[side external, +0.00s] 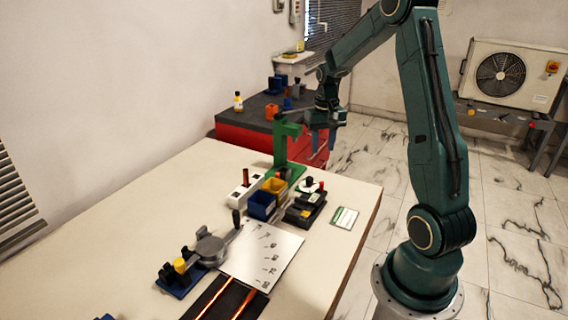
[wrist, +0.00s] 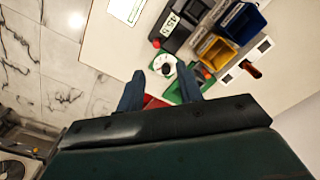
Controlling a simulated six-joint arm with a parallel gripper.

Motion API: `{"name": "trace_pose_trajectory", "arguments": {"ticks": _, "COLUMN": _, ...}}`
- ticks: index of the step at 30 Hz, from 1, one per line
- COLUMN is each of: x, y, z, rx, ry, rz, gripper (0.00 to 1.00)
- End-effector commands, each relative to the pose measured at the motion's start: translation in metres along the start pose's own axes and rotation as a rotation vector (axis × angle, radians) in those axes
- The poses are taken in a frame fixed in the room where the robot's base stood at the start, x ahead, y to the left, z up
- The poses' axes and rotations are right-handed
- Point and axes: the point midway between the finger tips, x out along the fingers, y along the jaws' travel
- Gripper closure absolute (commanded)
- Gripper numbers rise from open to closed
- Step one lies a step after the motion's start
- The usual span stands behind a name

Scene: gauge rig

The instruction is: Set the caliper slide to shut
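I cannot tell for certain which part is the caliper slide. Another is the white slotted block (side external: 240,196) with a red-brown handle; this block also shows in the wrist view (wrist: 263,48). My gripper (side external: 321,154) hangs near the green stand at the table's far end, apart from both candidates. In the wrist view my gripper (wrist: 159,80) has its two blue fingers wide apart, with nothing held between them.
A green stand (side external: 286,146) rises beside my gripper. Blue (side external: 262,206) and yellow (side external: 275,187) bins, a black display box (side external: 305,208) and a white dial (wrist: 163,66) crowd the far end. A white sheet (side external: 255,250) lies mid-table. The right front of the table is clear.

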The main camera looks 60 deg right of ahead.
Motion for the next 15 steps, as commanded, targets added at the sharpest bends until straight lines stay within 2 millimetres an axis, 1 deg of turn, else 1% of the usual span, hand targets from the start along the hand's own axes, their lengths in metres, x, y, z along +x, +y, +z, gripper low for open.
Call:
{"name": "trace_pose_trajectory", "arguments": {"ticks": 1, "x": 0.005, "y": 0.004, "z": -0.003, "rx": 0.010, "ry": -0.006, "rz": 0.000, "gripper": 0.64}}
{"name": "trace_pose_trajectory", "arguments": {"ticks": 4, "x": 0.009, "y": 0.008, "z": -0.005, "rx": 0.019, "ry": -0.012, "rz": 0.000, "gripper": 0.64}}
{"name": "trace_pose_trajectory", "arguments": {"ticks": 11, "x": 0.010, "y": 0.009, "z": -0.005, "rx": 0.021, "ry": -0.013, "rz": 0.001, "gripper": 0.64}}
{"name": "trace_pose_trajectory", "arguments": {"ticks": 15, "x": 0.015, "y": 0.008, "z": -0.005, "rx": 0.020, "ry": -0.015, "rz": 0.001, "gripper": 0.64}}
